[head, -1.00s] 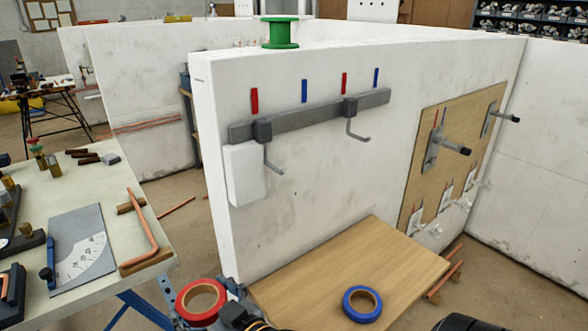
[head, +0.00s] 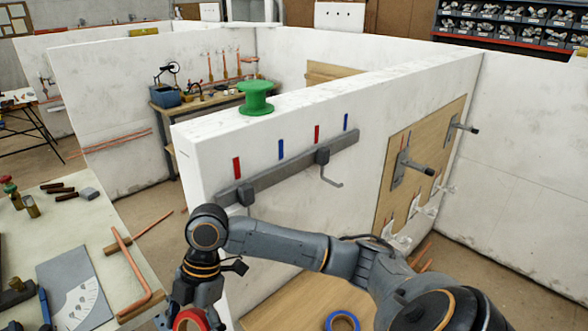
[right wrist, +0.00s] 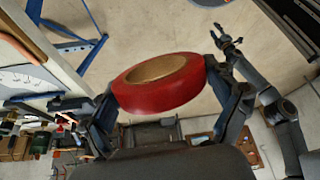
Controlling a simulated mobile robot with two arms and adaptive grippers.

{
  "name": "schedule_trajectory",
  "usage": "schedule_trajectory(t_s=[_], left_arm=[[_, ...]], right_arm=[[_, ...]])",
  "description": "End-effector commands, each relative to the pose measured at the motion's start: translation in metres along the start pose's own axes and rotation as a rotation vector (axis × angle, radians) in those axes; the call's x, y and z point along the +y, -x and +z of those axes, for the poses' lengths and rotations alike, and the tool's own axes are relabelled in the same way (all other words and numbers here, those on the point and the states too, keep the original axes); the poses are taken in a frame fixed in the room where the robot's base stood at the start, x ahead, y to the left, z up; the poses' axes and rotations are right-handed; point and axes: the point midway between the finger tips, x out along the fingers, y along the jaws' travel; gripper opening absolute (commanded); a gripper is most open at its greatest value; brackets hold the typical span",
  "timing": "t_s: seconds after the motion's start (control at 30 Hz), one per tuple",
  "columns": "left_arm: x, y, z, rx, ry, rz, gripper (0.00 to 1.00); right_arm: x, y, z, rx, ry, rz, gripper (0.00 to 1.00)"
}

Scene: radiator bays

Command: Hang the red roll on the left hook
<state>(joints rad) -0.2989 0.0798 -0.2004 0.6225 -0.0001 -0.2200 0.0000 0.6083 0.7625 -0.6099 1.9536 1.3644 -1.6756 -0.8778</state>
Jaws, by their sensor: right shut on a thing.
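The red roll (head: 190,320) is at the bottom edge of the head view, partly cut off. In the right wrist view the red roll (right wrist: 165,85) sits between both fingers. My right gripper (head: 195,308) is shut on it, left of the wall's end and below the hook rail (head: 290,165). The left hook's mount (head: 245,193) shows on the rail; its arm is hidden behind my right arm. The right hook (head: 328,172) is bare. My left gripper (right wrist: 228,42) shows in the right wrist view, its fingers apart and empty.
A blue roll (head: 342,321) lies on the wooden board (head: 285,305) below the rail. A green spool (head: 256,98) stands on the wall top. Larger pegs (head: 415,166) stick out at right. A workbench (head: 75,235) with copper pipe is at left.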

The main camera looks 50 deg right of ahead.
Motion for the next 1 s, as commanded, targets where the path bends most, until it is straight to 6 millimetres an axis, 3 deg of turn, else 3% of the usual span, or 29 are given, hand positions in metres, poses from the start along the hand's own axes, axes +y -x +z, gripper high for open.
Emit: schedule_trajectory(t_s=[0.03, 0.2, 0.5, 0.73, 1.0], left_arm=[[0.000, 0.019, -0.002, 0.001, 0.000, 0.000, 0.40], [-0.001, 0.051, -0.005, 0.001, 0.000, 0.000, 0.40], [-0.001, 0.089, -0.008, 0.000, 0.000, 0.000, 0.40], [-0.001, 0.101, -0.008, -0.003, 0.000, 0.000, 0.40], [-0.002, 0.104, -0.008, -0.004, 0.000, 0.000, 0.40]], right_arm=[[-0.006, 0.020, 0.005, -0.068, 0.093, -0.038, 0.56], [-0.036, 0.059, 0.042, -0.269, 0.403, -0.127, 0.56], [-0.088, 0.137, 0.097, -0.483, 0.703, -0.135, 0.56], [-0.108, 0.169, 0.112, -0.537, 0.774, -0.117, 0.56], [-0.114, 0.178, 0.116, -0.550, 0.794, -0.105, 0.56]])
